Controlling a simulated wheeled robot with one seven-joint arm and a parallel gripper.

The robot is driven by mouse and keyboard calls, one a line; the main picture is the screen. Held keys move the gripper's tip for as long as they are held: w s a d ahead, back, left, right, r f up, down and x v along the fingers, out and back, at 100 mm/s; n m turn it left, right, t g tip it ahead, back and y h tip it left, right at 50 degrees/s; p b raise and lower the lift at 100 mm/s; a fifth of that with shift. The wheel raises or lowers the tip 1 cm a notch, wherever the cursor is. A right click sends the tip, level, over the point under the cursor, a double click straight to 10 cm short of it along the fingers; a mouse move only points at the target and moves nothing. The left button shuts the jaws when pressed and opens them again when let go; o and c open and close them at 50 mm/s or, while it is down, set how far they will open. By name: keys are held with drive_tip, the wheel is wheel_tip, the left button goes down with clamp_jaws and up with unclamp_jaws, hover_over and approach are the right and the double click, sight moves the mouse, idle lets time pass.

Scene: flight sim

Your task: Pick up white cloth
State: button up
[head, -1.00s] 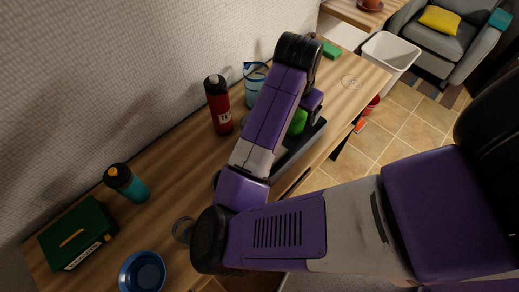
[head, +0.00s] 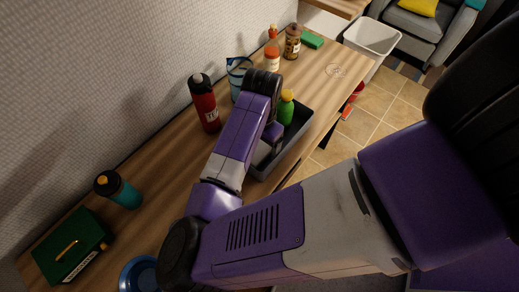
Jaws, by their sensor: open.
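A pale patch (head: 261,152) shows inside the dark grey tray (head: 302,143) on the wooden counter, partly behind my arm. It may be the white cloth, but I cannot tell for sure. My gripper (head: 270,146) points down into the tray, near this patch. It is open, its fingertips mostly hidden by my arm. A green bottle (head: 286,108) stands in the tray just right of my gripper.
On the counter (head: 160,165) stand a red bottle (head: 205,104), a clear blue-rimmed pitcher (head: 236,72), an orange bottle (head: 272,52), a brown jar (head: 292,42), a teal bottle (head: 119,190), a green box (head: 72,246) and a blue bowl (head: 136,275). A white bin (head: 371,38) is beyond.

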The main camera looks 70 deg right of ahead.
sight(261, 148)
drive_tip(key=shift+f, duration=0.35)
drive_tip(key=shift+c, duration=0.4)
drive_tip(key=c, duration=1.4)
drive_tip(key=shift+o, duration=0.2)
drive_tip(key=shift+r, duration=0.1)
wheel_tip(261, 148, up, 20)
drive_tip(key=shift+p, duration=0.4)
